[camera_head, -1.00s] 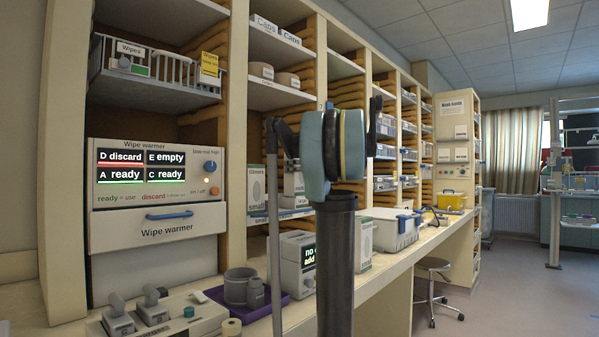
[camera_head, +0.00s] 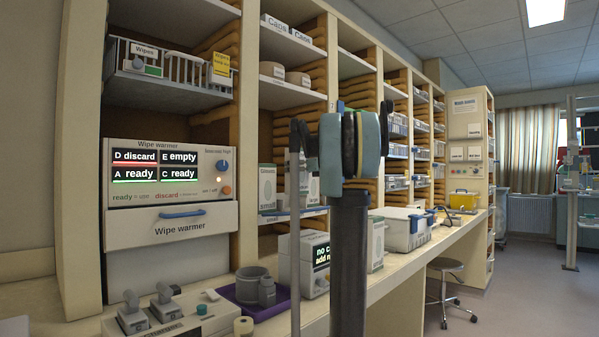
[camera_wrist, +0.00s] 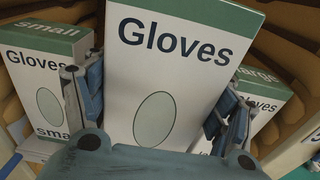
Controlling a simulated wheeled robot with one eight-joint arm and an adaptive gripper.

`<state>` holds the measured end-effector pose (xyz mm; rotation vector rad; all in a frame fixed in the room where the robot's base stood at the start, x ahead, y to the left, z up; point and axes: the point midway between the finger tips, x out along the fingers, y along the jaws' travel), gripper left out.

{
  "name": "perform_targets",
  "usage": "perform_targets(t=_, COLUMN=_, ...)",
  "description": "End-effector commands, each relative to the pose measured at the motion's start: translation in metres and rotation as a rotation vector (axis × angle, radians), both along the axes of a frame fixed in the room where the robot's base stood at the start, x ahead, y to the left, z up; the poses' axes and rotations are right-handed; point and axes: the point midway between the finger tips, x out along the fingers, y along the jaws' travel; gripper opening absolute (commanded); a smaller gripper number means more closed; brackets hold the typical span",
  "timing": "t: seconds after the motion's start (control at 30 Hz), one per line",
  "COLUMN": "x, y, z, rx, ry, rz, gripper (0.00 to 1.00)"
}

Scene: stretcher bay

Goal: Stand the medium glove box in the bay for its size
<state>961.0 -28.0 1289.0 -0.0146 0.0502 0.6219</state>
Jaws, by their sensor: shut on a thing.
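A white glove box with a green top band and an oval (camera_wrist: 190,75) fills the middle of the wrist view, tilted in the picture. My gripper (camera_wrist: 162,105) is shut on this box, with one blue-grey finger on each side. Its size word is hidden by my gripper. A box marked small (camera_wrist: 40,75) stands to its left, and a box marked large (camera_wrist: 258,98) stands to its right, partly behind a finger. In the head view a small glove box (camera_head: 267,187) shows on the shelf; my arm hides the held box there.
Neighbouring boxes stand close on both sides of the held one. The wipe warmer (camera_head: 170,190) is on the left. A purple tray (camera_head: 255,308) with grey cups and a device with a display (camera_head: 314,262) are on the counter. A stool (camera_head: 446,266) stands on the floor.

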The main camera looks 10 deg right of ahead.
Motion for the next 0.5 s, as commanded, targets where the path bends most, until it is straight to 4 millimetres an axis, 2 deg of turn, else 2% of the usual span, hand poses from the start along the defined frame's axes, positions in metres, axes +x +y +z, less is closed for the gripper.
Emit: perform_targets(t=0.5, x=0.027, y=0.019, z=-0.001, rx=0.0, ry=0.0, rz=0.0, gripper=0.39)
